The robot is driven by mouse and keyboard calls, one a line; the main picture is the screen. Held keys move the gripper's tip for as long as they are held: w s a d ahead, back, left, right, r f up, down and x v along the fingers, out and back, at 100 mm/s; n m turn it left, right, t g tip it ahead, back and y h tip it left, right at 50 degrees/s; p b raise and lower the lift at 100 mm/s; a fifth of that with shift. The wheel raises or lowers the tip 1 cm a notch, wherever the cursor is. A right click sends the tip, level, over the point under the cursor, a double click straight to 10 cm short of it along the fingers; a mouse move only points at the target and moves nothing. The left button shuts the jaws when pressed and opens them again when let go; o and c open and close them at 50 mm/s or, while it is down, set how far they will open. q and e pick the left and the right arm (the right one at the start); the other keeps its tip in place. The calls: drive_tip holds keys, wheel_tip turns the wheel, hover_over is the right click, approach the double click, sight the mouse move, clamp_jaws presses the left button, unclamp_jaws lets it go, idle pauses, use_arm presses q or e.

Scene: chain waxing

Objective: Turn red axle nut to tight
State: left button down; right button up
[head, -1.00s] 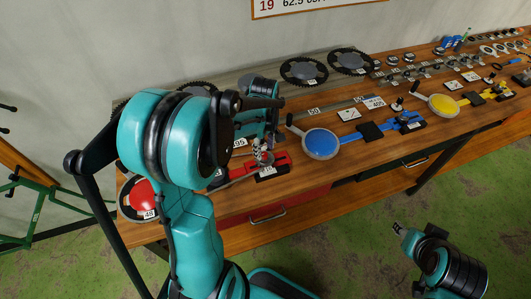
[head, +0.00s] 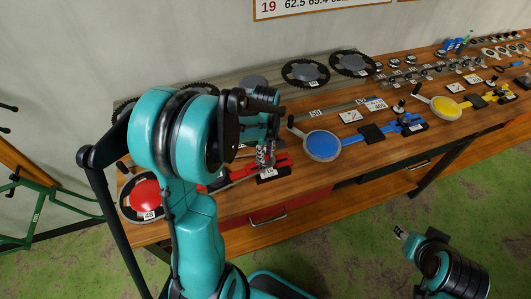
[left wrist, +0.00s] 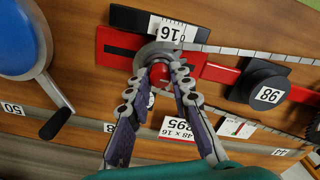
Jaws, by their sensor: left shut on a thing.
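The red axle nut (left wrist: 160,74) shows in the left wrist view, at a round grey metal end of the red fixture (left wrist: 119,50). The fingers of my left gripper (left wrist: 161,70) are closed on it from both sides and partly hide it. In the head view my left gripper (head: 265,156) points down over the red fixture (head: 279,168), near the front of the bench. The nut itself is hidden by the fingers there. My right gripper (head: 399,232) is away from the bench, over the green floor at lower right; its jaws are too small to read.
A red disc (head: 147,193) lies left on the wooden bench. A blue disc with its blue fixture (head: 323,145) is right of my left gripper, and a yellow set (head: 446,107) farther right. Dark chainrings (head: 305,73) stand along the back. A black knob (left wrist: 265,88) is near the fingers.

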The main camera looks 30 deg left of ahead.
use_arm(q)
drive_tip(key=m, duration=0.4)
drive_tip(key=shift+m+b, duration=0.4)
drive_tip(key=m, duration=0.5)
drive_tip(key=shift+b, duration=0.35)
drive_tip(key=m, duration=0.5)
drive_tip(key=shift+m, duration=0.4)
drive_tip(key=m, duration=0.4)
drive_tip(key=shift+b, duration=0.35)
drive_tip(key=shift+m, duration=0.4)
drive_tip(key=c, duration=1.3)
unclamp_jaws()
drive_tip(key=shift+c, duration=0.2)
